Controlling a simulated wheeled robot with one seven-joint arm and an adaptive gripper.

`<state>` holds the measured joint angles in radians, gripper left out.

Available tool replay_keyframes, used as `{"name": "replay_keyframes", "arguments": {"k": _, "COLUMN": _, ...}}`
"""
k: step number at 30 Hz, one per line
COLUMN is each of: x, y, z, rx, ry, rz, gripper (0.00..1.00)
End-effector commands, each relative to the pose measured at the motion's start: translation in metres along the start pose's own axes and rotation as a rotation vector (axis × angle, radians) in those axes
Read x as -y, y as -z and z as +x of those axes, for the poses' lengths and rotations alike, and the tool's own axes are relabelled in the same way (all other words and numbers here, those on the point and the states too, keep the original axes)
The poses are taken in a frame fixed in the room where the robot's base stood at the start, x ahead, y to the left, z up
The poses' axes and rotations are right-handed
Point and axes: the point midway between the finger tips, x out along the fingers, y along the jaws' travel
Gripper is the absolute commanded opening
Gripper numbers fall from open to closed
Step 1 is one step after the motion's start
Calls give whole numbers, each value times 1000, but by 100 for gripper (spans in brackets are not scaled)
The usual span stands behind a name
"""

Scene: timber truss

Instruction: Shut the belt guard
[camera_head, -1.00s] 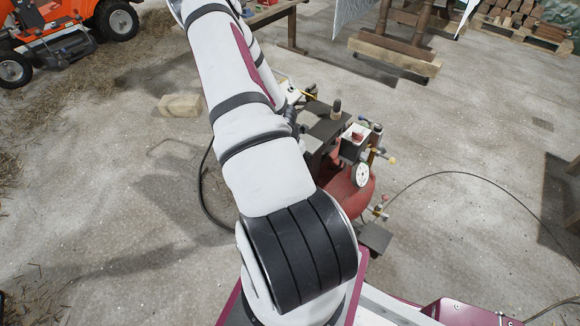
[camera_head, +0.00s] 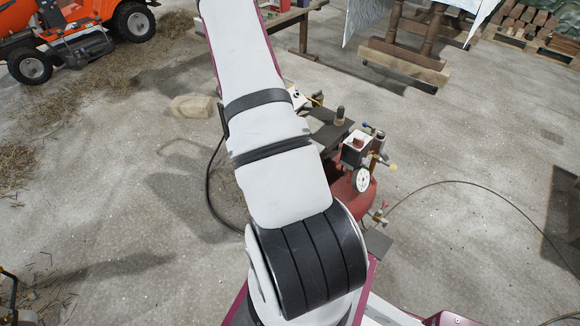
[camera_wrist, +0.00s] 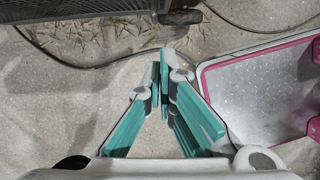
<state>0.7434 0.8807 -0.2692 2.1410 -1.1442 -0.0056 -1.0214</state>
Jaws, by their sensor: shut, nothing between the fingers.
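The compressor with its red tank (camera_head: 354,198) stands on the floor, partly hidden behind my arm in the head view. A dark mesh-faced part (camera_wrist: 92,32) fills the upper left of the wrist view. It looks like the belt guard, but I cannot tell how far open it stands. My gripper (camera_wrist: 164,62) has teal fingers, brought together and empty. In the wrist view its tips lie below and right of the mesh part, apart from it in the picture. My arm hides the gripper in the head view.
A cable (camera_head: 440,184) curves over the floor at right, and a dark hose (camera_head: 210,180) lies left of my arm. A timber block (camera_head: 193,107), an orange mower (camera_head: 75,30) and a trestle (camera_head: 405,62) stand farther back. The floor at left is mostly clear, with straw.

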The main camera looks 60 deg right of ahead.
Motion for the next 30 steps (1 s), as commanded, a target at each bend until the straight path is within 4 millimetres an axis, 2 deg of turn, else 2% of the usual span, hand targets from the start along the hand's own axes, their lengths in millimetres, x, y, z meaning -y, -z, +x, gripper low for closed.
{"name": "replay_keyframes", "arguments": {"k": 1, "x": 1, "y": -1, "z": -9, "rx": -2, "ry": -2, "rz": 2, "gripper": 0}}
{"name": "replay_keyframes", "arguments": {"k": 6, "x": 1, "y": 0, "z": -20, "rx": -1, "ry": 1, "rz": 0, "gripper": 0}}
{"name": "replay_keyframes", "arguments": {"k": 26, "x": 0, "y": 0, "z": -22, "rx": 0, "ry": 0, "rz": 0, "gripper": 0}}
{"name": "replay_keyframes", "arguments": {"k": 29, "x": -6, "y": 0, "z": -32, "rx": 10, "ry": -9, "rz": 17, "gripper": 0}}
{"name": "replay_keyframes", "arguments": {"k": 30, "x": -10, "y": 0, "z": -42, "rx": 19, "ry": -17, "rz": 35, "gripper": 0}}
